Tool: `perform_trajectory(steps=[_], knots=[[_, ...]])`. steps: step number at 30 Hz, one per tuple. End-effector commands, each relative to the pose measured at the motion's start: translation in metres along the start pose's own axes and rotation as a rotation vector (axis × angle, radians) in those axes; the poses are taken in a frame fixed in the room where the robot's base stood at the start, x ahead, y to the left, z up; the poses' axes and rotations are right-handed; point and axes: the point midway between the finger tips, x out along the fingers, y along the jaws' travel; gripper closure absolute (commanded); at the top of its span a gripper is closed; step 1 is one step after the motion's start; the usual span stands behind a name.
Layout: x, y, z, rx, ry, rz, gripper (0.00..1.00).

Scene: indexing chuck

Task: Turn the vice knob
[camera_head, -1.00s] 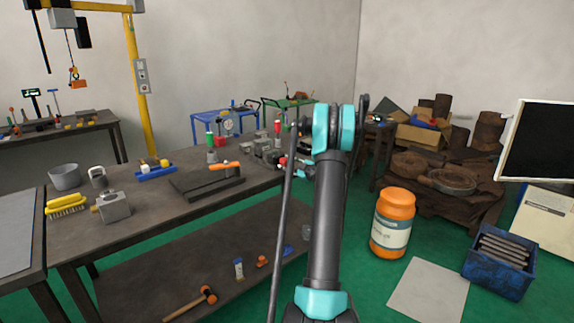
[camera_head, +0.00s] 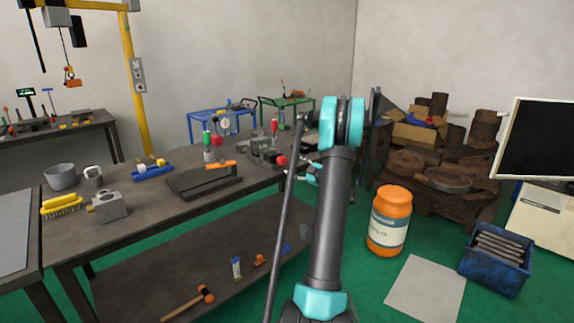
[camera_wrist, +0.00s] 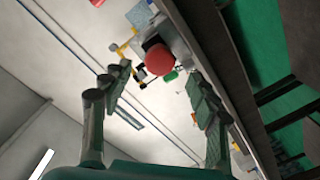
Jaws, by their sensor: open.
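The vice (camera_head: 259,154) is a grey metal block at the far right end of the workbench. Its round red knob (camera_head: 281,160) faces my arm. In the wrist view the red knob (camera_wrist: 158,60) shows large, against the grey vice body (camera_wrist: 172,32). My gripper (camera_wrist: 161,76) is open, with one finger on each side of the knob in that picture. Nothing is between the fingers near my palm, and the knob appears beyond the fingertips. In the head view my gripper (camera_head: 309,172) is just right of the knob, partly hidden behind my arm.
The workbench (camera_head: 130,220) also holds a dark plate with an orange-handled tool (camera_head: 221,164), a grey block (camera_head: 108,206) and a yellow brush (camera_head: 62,204). Green-handled (camera_head: 207,138) and red-handled (camera_head: 274,128) tools stand near the vice. An orange jar (camera_head: 390,220) stands on the floor at right.

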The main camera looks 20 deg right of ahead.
Motion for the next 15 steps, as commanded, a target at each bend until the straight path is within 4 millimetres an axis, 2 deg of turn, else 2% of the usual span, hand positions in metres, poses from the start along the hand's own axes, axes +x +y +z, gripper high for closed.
perform_trajectory(steps=[3, 6, 10, 15], knots=[[-0.023, 0.001, 0.0, 0.0, -0.002, 0.002, 0.4], [-0.037, 0.0, 0.0, 0.0, -0.001, 0.001, 0.4], [-0.048, 0.0, 0.0, 0.0, 0.0, 0.0, 0.4], [-0.052, 0.0, 0.0, 0.0, 0.001, -0.001, 0.4]])
